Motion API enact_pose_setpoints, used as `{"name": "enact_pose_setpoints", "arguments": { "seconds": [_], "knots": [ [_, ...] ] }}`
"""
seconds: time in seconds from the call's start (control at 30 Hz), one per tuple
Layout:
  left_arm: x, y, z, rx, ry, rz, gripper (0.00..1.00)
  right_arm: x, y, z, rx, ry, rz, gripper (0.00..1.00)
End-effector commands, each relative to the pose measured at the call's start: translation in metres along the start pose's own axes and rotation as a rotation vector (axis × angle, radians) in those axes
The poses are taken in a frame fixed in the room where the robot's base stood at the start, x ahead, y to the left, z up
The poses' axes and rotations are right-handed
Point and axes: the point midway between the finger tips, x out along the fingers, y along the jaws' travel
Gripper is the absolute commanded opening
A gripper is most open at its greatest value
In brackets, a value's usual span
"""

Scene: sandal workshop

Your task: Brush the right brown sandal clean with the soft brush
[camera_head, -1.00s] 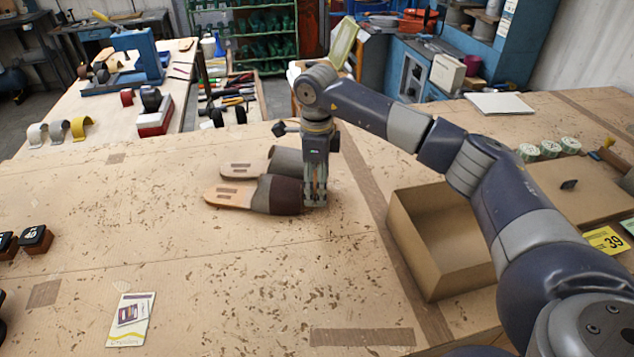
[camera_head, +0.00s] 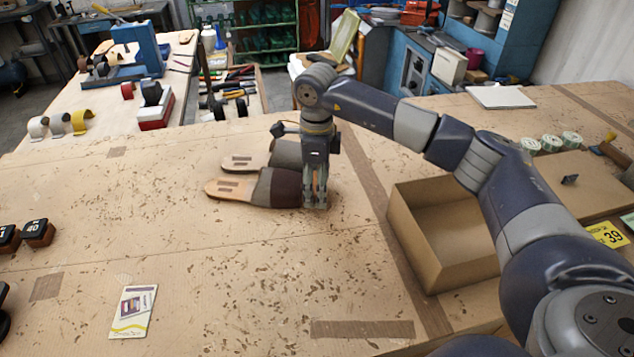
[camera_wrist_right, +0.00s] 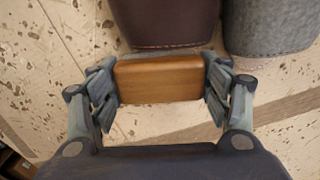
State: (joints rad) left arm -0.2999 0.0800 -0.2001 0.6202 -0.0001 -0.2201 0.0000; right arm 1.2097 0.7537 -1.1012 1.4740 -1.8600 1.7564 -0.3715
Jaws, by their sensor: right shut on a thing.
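A sandal with a dark brown upper (camera_head: 285,187) and tan footbed lies on the table in the head view, toe to the right. Its dark toe also shows at the top of the right wrist view (camera_wrist_right: 165,20). A second sandal, with a greyer upper (camera_head: 287,153), lies just behind it and shows in the wrist view (camera_wrist_right: 272,25). My right gripper (camera_head: 315,201) is at the brown sandal's toe end, pointing down. It is shut on the brush's wooden block (camera_wrist_right: 158,78), close to the toe; I cannot tell if they touch. The bristles are hidden. My left gripper is out of view.
An open cardboard box (camera_head: 440,235) stands right of the gripper, under my right arm. A card (camera_head: 133,312) lies at the front left and dark numbered blocks (camera_head: 38,233) at the left edge. The table's front middle is clear. A tool tray (camera_head: 235,95) is behind.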

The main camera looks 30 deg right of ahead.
Motion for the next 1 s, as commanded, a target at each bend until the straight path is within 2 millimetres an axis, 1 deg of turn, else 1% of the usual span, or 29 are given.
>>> {"name": "enact_pose_setpoints", "arguments": {
  "seconds": [0.27,0.73,1.0],
  "knots": [
    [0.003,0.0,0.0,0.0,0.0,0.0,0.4,0.001,-0.002,0.0,0.0,0.0,-0.001,0.47],
    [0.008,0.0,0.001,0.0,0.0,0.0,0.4,0.002,-0.024,0.0,0.0,0.0,0.0,0.47],
    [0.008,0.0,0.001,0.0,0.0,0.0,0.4,0.002,-0.026,0.0,0.0,0.0,0.0,0.47]
  ]
}}
